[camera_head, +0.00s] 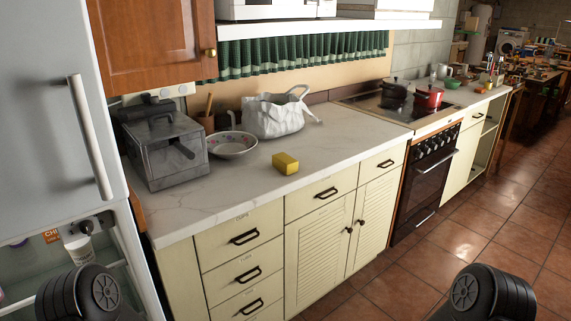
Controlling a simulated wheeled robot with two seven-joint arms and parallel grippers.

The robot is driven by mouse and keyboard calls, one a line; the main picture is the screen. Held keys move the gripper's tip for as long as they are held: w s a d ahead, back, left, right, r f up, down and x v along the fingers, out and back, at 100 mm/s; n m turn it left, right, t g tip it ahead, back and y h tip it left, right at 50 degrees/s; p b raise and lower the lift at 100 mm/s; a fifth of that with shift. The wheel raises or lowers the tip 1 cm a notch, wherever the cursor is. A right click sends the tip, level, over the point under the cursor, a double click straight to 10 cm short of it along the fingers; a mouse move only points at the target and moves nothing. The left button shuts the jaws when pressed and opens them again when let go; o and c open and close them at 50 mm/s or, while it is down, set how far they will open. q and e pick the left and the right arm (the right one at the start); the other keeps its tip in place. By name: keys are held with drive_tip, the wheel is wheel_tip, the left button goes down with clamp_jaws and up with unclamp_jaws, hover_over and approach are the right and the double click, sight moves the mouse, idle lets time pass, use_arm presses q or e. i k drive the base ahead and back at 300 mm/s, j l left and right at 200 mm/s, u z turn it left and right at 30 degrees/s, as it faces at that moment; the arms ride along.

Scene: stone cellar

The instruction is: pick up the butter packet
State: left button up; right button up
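The butter packet (286,163) is a small yellow block. It lies on the white marble-look counter (330,150), near the front edge. Nothing covers it, and open counter surrounds it. Black rounded parts of my own arms show at the bottom left and bottom right corners, well apart from the packet. Neither gripper's fingers can be seen.
A stove with a red pot (428,98) stands farther right. The fridge (55,110) is at left. Tiled floor (470,245) lies clear at right.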

sight(287, 165)
drive_tip(key=i+l, duration=0.85)
drive_tip(key=l, duration=0.25)
drive_tip(key=i+l, duration=0.45)
drive_tip(key=l+u, duration=0.05)
drive_tip(key=l, duration=0.05)
